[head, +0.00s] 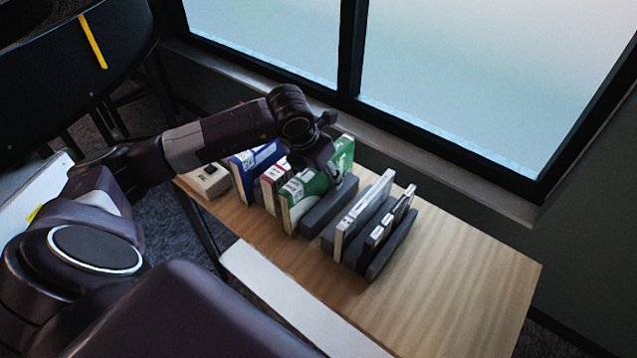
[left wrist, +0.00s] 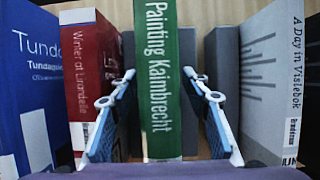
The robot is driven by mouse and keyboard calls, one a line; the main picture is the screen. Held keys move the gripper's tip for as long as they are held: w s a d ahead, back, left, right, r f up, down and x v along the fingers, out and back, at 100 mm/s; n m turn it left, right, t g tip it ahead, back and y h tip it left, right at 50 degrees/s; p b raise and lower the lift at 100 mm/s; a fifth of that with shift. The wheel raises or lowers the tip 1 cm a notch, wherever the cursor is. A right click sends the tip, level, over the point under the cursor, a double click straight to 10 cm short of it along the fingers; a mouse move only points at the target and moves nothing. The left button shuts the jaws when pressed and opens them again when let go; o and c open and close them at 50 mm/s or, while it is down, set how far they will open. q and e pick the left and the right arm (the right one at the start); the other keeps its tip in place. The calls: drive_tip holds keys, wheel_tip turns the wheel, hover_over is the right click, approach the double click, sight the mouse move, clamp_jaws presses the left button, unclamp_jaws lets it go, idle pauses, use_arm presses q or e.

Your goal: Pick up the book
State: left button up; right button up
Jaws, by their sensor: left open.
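Several books stand upright on a wooden table (head: 470,285). My left gripper (head: 328,165) is over the green book's upper part. In the left wrist view, its two fingers (left wrist: 160,78) are open, one on each side of the green spine, with visible gaps to it. The head view hides part of the green book behind the gripper. My right gripper is not in view.
A red book (left wrist: 94,70) and a blue book (left wrist: 32,90) stand left of the green one. A grey book (left wrist: 265,85) stands right, with dark dividers (head: 330,208) between. The table's right part is bare. A window ledge (head: 440,165) runs behind.

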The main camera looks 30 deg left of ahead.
use_arm(q)
drive_tip(key=c, duration=1.1)
clamp_jaws()
drive_tip(key=shift+w+r, duration=0.1)
drive_tip(key=shift+r, duration=0.8)
wheel_tip(320, 180, up, 18)
drive_tip(key=b, duration=0.3)
drive_tip(key=shift+r, duration=0.2)
